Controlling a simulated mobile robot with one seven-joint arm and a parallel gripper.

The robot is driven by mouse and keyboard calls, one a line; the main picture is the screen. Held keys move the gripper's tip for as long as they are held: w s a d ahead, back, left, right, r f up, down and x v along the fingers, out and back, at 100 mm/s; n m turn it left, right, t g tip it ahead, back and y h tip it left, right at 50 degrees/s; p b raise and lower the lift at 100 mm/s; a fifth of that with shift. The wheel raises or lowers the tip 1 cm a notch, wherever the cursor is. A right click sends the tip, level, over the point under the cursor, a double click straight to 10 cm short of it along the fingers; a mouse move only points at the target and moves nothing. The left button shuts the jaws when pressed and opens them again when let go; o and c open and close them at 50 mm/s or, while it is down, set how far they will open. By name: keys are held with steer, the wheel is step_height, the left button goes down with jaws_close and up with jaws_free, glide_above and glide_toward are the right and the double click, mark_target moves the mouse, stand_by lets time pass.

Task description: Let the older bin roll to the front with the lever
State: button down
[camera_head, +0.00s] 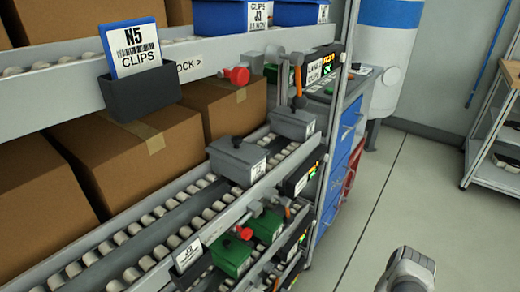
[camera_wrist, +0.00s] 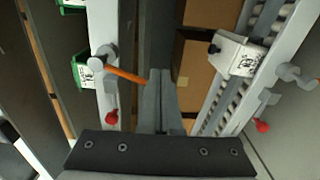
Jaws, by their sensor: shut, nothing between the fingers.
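My gripper (camera_wrist: 160,76) is shut and empty in the wrist view. An orange lever (camera_wrist: 126,75) reaches from its grey pivot toward the fingertips; whether they touch is unclear. In the head view, orange levers show on an upper rail (camera_head: 298,79) and a lower rail (camera_head: 287,210). A grey bin (camera_head: 227,160) sits on the middle roller lane with another grey bin (camera_head: 290,124) beyond it. Two green bins stand lower, one nearer (camera_head: 231,257) and one farther (camera_head: 267,226). Which bin is older cannot be told. The fingers are not visible in the head view.
Red knobs stick out from the upper rail (camera_head: 237,75) and lower rail (camera_head: 243,233). Cardboard boxes (camera_head: 130,150) fill the left lanes. A dark card holder (camera_head: 140,96) juts from the upper rail. Open floor (camera_head: 410,195) lies right of the rack.

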steer(key=v, duration=0.6)
steer(key=shift+w+d+b, duration=0.25)
steer(key=shift+w+b, duration=0.1)
